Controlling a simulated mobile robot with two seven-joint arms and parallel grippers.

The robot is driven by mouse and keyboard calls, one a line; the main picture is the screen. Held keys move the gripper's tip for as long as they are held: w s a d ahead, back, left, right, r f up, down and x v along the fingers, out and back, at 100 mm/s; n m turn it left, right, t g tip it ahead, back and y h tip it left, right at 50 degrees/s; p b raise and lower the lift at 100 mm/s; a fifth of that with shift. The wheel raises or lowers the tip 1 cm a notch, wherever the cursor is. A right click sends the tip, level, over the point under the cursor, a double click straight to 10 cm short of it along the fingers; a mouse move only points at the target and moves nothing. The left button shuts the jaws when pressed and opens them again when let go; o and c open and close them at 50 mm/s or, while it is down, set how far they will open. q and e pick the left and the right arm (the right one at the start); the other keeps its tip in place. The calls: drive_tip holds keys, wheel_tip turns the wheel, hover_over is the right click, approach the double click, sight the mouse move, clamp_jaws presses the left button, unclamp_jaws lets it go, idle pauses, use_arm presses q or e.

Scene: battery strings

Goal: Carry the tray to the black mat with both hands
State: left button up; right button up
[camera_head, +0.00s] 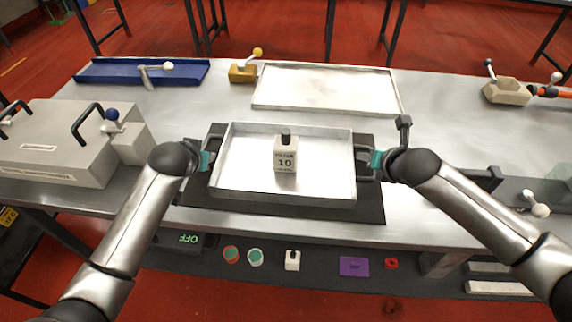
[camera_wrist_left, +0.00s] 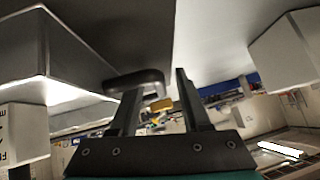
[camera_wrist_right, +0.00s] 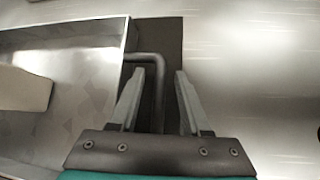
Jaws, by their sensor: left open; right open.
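The silver tray (camera_head: 325,165) lies on the black mat (camera_head: 369,205), with a strip of mat showing around it. A white bottle (camera_head: 286,155) with a black cap and the number 10 stands upright in it. My left gripper (camera_head: 207,158) is open at the tray's left handle, which shows beside one finger in the left wrist view (camera_wrist_left: 135,80); I cannot tell whether they touch. My right gripper (camera_head: 376,160) is open at the right side, and the right handle (camera_wrist_right: 150,57) reaches between its open fingers in the right wrist view.
A grey box with black handles (camera_head: 60,150) stands left of the tray. Behind are a blue tray (camera_head: 110,72), a yellow block with a lever (camera_head: 243,73) and a shallow silver panel (camera_head: 325,90). A beige clamp (camera_head: 507,92) sits at right. Small items lie on the shelf below.

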use_arm(q)
drive_tip(key=shift+r, duration=0.1)
drive_tip(key=v, duration=1.2)
use_arm(e)
drive_tip(key=v, duration=1.2)
idle(0.4)
